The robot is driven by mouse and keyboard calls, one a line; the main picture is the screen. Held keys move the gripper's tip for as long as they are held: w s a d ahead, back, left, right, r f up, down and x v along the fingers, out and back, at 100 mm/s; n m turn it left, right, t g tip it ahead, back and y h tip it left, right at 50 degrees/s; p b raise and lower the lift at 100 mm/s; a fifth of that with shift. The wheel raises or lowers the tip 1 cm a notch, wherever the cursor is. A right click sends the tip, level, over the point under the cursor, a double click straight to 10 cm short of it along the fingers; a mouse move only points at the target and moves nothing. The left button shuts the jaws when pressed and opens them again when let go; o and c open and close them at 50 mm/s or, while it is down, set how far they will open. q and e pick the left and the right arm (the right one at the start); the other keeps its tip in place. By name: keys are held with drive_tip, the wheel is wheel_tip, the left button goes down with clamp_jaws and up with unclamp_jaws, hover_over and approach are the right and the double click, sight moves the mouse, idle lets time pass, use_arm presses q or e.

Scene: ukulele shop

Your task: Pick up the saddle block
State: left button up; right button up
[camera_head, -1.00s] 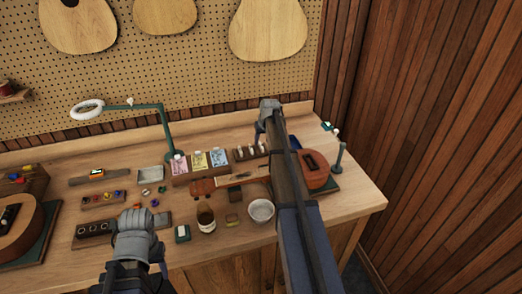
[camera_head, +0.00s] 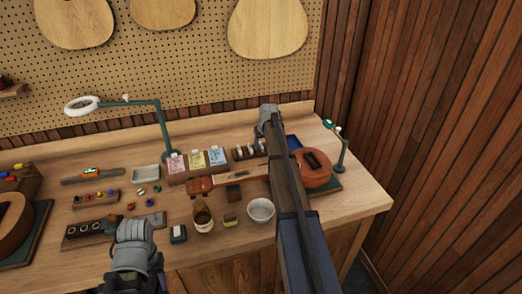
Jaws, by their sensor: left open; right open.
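A dark block with several white upright pieces (camera_head: 249,151) stands behind the ukulele neck; it may be the saddle block, but I cannot tell for sure. My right arm passes close to its right end and may hide part of it. My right gripper (camera_head: 268,114) is open, beyond and right of that block, near the back of the bench; its fingertips are hard to make out. My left gripper (camera_head: 134,231) is open near the bench's front edge, beside a dark bar with round holes (camera_head: 88,230), far from the white-pieced block.
A ukulele (camera_head: 314,172) lies across the bench, partly behind my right arm. A jar (camera_head: 203,218), a small yellow-topped block (camera_head: 230,221) and a white bowl (camera_head: 261,210) stand in front. A green lamp (camera_head: 164,128) rises behind the coloured packets (camera_head: 197,159).

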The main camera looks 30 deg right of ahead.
drive_tip(key=shift+c, duration=0.2)
clamp_jaws()
use_arm(q)
drive_tip(key=shift+r, duration=0.15)
use_arm(e)
drive_tip(key=shift+r, duration=0.1)
idle(0.3)
